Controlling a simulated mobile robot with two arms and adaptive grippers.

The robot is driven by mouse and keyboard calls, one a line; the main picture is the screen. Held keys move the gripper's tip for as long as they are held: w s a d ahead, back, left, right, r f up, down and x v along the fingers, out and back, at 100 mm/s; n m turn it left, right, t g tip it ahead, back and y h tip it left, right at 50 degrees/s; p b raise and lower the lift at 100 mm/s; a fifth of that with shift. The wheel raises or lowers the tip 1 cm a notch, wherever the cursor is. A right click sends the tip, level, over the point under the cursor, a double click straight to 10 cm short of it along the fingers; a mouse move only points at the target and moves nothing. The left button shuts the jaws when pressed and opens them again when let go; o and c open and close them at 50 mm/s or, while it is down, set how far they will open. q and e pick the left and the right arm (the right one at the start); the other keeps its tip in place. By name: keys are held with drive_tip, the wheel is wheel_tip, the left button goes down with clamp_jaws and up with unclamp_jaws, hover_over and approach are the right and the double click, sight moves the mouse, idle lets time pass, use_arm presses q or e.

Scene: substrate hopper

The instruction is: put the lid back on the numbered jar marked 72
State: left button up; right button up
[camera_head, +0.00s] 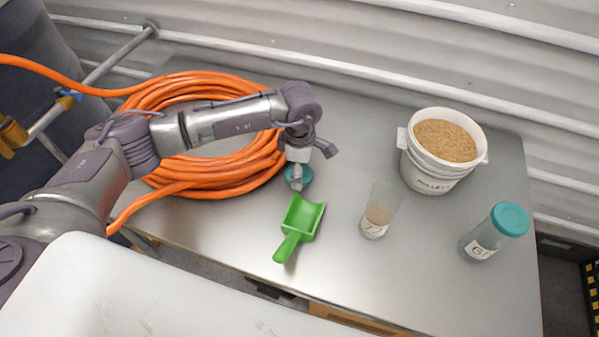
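A clear open jar (377,212) with a white label stands upright on the metal table, with some tan material at its bottom. Its label seems to read 72 or 77. A teal lid (306,177) is left of the jar, beside the hose coil. My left gripper (296,184) points down right over this lid and partly hides it. Whether its fingers are closed on the lid, and whether the lid rests on the table, I cannot tell. My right gripper is not in view.
A green scoop (300,222) lies between lid and jar, nearer the front edge. A white pellet bucket (430,178) stands behind the jar. Another jar (483,240) with a teal lid stands at the right. A coiled orange hose (215,175) fills the table's left.

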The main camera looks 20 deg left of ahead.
use_arm(q)
wheel_tip(320, 180, up, 3)
drive_tip(key=shift+w+f+b, duration=0.1)
drive_tip(key=shift+f+b, duration=0.1)
drive_tip(key=shift+b, duration=0.55)
drive_tip(key=s+d+r+b, duration=0.3)
drive_tip(key=s+d+r, duration=0.3)
drive_tip(key=d, duration=0.4)
drive_tip(key=shift+s+r+b, duration=0.2)
drive_tip(key=shift+r+b, duration=0.15)
drive_tip(key=shift+r, duration=0.4)
drive_tip(key=shift+a, duration=0.15)
drive_tip(key=s+a+f+m, duration=0.1)
drive_tip(key=s+a+m, duration=0.3)
drive_tip(key=a+m, duration=0.3)
drive_tip(key=s+a+f+m, duration=0.1)
drive_tip(key=s+a+m, duration=0.2)
drive_tip(key=a+m, duration=0.4)
drive_tip(key=shift+s+f+m, duration=0.3)
drive_tip(key=shift+s+m, duration=0.05)
drive_tip(key=shift+m, duration=2.45)
